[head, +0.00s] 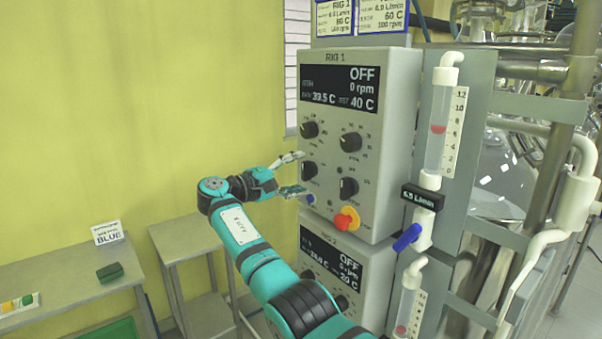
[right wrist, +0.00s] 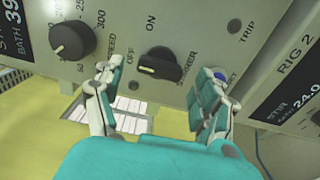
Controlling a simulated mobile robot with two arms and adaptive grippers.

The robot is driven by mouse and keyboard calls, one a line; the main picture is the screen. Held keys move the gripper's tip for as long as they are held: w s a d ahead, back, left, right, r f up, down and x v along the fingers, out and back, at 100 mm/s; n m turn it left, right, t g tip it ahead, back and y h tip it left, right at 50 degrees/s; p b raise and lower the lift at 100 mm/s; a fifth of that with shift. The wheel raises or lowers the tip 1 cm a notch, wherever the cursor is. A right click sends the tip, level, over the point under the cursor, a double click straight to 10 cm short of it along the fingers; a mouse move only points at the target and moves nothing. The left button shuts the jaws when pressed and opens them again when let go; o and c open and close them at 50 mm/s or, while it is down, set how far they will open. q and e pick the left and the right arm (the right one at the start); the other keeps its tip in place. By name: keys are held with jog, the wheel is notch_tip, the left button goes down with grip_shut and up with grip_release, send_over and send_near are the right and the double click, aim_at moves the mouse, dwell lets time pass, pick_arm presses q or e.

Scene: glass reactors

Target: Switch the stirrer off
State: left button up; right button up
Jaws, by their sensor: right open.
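The RIG 1 panel (head: 389,62) stands at the centre of the head view, its display (head: 340,89) reading OFF and 0 rpm. The black stirrer knob (head: 309,170) is the lower left one; it also shows in the right wrist view (right wrist: 158,68), between ON and OFF marks. Its grip bar lies roughly left to right there, one end toward OFF. My right gripper (head: 296,174) is open at the panel's left edge. In the right wrist view the fingers (right wrist: 158,90) stand either side of the knob, apart from it; fingertip depth is unclear. My left gripper is out of view.
A red emergency button (head: 346,219) on yellow sits low on the panel. Other knobs (head: 350,142) are close by. A flow meter (head: 438,130) with a blue valve (head: 407,238) stands right. The RIG 2 panel (head: 312,238) is below. A bench (head: 62,290) stands left.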

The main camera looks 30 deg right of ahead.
jog(key=a, duration=1)
jog(key=shift+s+a, duration=0.25)
jog(key=shift+s, duration=0.15)
